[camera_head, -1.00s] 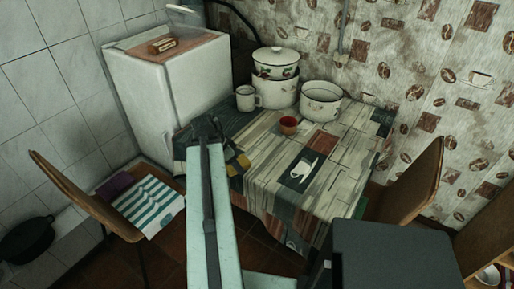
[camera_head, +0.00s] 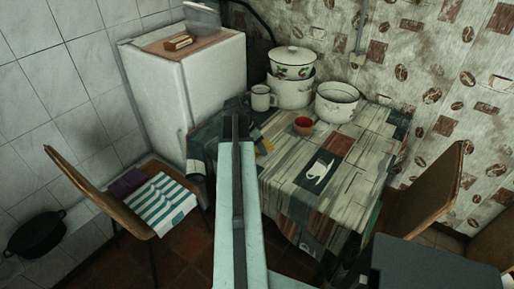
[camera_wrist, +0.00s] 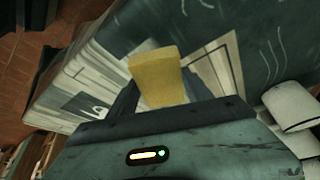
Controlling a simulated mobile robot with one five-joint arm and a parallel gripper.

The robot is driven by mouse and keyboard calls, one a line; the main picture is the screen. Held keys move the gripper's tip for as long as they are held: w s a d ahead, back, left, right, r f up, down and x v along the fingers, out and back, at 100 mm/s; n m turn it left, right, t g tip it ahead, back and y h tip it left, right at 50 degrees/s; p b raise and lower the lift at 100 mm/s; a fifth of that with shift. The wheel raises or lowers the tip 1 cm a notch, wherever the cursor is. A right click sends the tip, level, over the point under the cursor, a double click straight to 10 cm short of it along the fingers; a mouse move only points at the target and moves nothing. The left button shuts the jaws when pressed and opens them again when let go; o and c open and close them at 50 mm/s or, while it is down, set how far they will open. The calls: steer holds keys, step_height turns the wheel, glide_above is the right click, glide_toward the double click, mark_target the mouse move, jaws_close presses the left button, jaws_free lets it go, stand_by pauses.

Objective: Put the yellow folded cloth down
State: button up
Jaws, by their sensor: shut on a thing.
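The yellow folded cloth (camera_wrist: 157,78) stands up between the fingers of my gripper (camera_wrist: 158,92) in the wrist view. The gripper is shut on its lower part, and the upper part shows clear. Behind it is the patterned tablecloth of the table (camera_wrist: 85,75). In the head view my gripper (camera_head: 236,125) is over the left part of the table (camera_head: 345,145), and my arm hides most of what it holds. A small yellow patch shows just right of the arm there; I cannot tell whether it is the cloth or the tablecloth pattern. The cloth's height above the table is unclear.
The table's front right is clear. A chair with a striped cloth (camera_head: 160,200) is left; another chair (camera_head: 428,195) is right.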

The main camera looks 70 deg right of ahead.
steer(key=shift+w+d+f, duration=0.1)
steer(key=shift+w+d, duration=0.05)
steer(key=shift+d, duration=0.5)
steer(key=shift+w+d, duration=0.1)
steer(key=shift+d, duration=0.55)
steer(key=b+x, duration=0.4)
steer(key=shift+w+a+f, duration=0.15)
steer(key=shift+w+a, duration=0.3)
steer(key=shift+w, duration=0.15)
steer(key=o, duration=1.2)
